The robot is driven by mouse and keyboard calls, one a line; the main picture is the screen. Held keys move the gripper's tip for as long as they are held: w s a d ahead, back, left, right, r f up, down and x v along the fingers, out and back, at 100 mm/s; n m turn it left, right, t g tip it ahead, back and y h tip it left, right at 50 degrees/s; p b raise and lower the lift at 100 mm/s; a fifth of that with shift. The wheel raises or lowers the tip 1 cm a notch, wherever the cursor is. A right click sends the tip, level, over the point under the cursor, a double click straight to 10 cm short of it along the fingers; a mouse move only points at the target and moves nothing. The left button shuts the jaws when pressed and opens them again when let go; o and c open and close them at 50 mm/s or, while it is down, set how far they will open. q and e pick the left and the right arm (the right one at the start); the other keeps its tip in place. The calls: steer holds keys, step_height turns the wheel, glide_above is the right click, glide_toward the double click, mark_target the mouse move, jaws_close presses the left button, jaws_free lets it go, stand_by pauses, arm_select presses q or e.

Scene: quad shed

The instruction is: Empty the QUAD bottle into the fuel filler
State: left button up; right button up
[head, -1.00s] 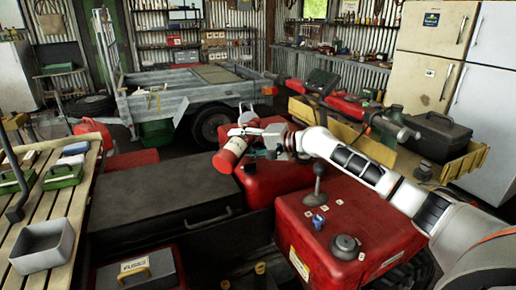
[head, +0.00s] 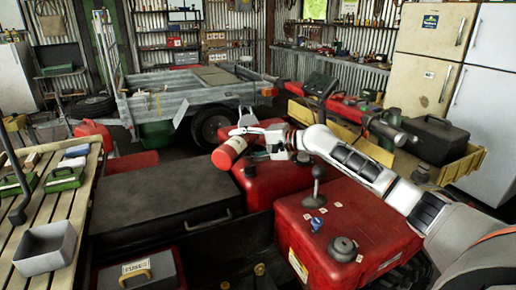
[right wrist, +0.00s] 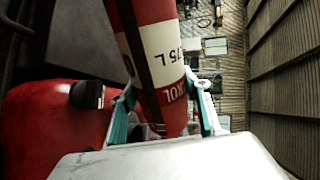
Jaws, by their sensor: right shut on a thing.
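The QUAD bottle, red with a white band (head: 229,153), is held tilted over the far red bodywork (head: 275,182) in the head view. Its printed side (right wrist: 160,55) fills the upper middle of the right wrist view, where "75 L" can be read. My right gripper (right wrist: 165,115) is shut on it, with a finger on each side. A black cap-like part (right wrist: 87,95) stands on red bodywork left of the bottle; I cannot tell if it is the fuel filler. A black round cap (head: 343,249) sits on the nearer red body. The bottle's mouth is not clear. My left gripper is not in view.
A dark flat case (head: 150,205) lies left of the red bodies. A slatted bench (head: 30,225) with a grey tray (head: 45,250) stands at far left. A lever (head: 316,185) rises from the near red body. A trailer (head: 185,90) stands behind.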

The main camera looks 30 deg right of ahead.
steer(key=shift+f, duration=0.1)
stand_by(0.7)
steer(key=shift+w+d+f+m, duration=0.1)
steer(key=shift+d+f+m, duration=0.1)
steer(key=shift+m, duration=0.3)
stand_by(0.5)
steer(key=shift+a, duration=0.2)
steer(key=shift+s+a+f, duration=0.15)
steer(key=shift+s+a, duration=0.4)
steer(key=shift+s, duration=0.05)
steer(key=shift+c, duration=0.2)
steer(key=shift+w+d+m+g+y+p, duration=0.15)
steer(key=shift+m+g+y+p, duration=0.25)
steer(key=shift+m+y+p, duration=0.35)
stand_by(1.1)
steer(key=shift+w+d+r+m+p, duration=0.15)
steer(key=shift+d+r+m+p, duration=0.05)
steer(key=shift+r+m+p, duration=0.25)
steer(key=shift+w+d+r+m+p, duration=0.1)
steer(key=shift+d+r+m+p, duration=0.15)
steer(key=shift+r, duration=0.25)
